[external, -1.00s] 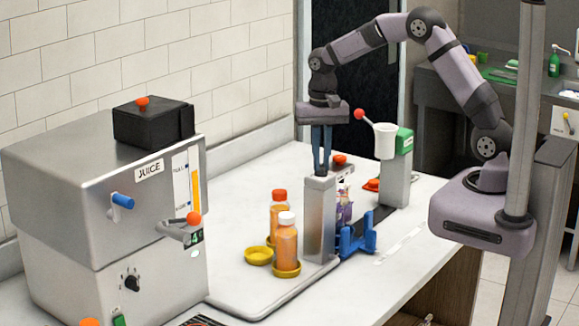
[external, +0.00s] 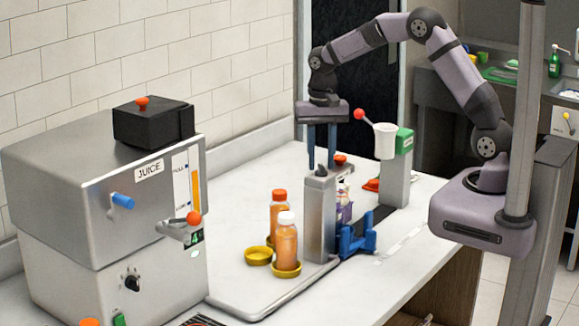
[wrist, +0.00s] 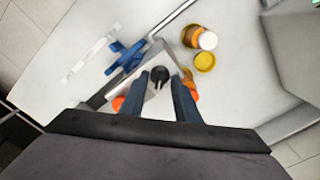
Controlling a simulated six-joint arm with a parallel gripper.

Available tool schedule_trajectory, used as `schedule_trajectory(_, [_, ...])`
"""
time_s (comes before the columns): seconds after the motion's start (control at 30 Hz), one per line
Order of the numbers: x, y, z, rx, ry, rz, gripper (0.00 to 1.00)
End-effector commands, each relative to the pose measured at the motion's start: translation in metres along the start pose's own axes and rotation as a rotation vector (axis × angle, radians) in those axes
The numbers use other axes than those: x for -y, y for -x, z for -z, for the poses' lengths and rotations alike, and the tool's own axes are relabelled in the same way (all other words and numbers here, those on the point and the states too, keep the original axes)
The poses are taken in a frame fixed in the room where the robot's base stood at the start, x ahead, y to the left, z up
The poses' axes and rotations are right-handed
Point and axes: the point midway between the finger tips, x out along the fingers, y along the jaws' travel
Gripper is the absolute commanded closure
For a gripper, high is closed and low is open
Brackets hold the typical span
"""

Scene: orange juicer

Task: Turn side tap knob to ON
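A dark knob (external: 321,169) sits on top of a grey metal post (external: 320,215). In the wrist view the black knob (wrist: 159,75) shows beyond and between my fingertips. My gripper (external: 321,160) points straight down over the post, its two blue fingers spread apart on either side of the knob, holding nothing. Whether a finger touches the knob cannot be told. Another black knob (external: 132,282) is on the front of the juice machine (external: 60,225), far from my gripper. No ON marking can be read on either knob.
Two orange bottles, one red-capped (external: 279,195) and one white-capped (external: 286,219), stand left of the post beside a yellow lid (external: 258,255). A blue bracket (external: 357,242) is at its right. Behind stands a second post (external: 396,180) with a white cup (external: 386,141).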

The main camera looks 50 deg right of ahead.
Motion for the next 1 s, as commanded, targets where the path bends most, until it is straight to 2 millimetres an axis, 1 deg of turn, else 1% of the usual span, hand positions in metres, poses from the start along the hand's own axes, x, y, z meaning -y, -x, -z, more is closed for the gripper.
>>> schedule_trajectory(0.17, [0.001,0.015,0.001,-0.004,0.000,0.004,0.71])
schedule_trajectory(0.4, [0.001,0.048,0.001,-0.004,0.000,0.005,0.71])
schedule_trajectory(0.5, [0.001,0.059,0.001,-0.004,-0.001,0.004,0.71])
schedule_trajectory(0.6, [0.001,0.067,0.001,-0.003,-0.001,0.003,0.71])
schedule_trajectory(0.73, [0.000,0.071,0.000,-0.002,-0.001,0.002,0.71])
schedule_trajectory(1.0, [0.000,0.072,0.000,-0.002,-0.001,0.002,0.71])
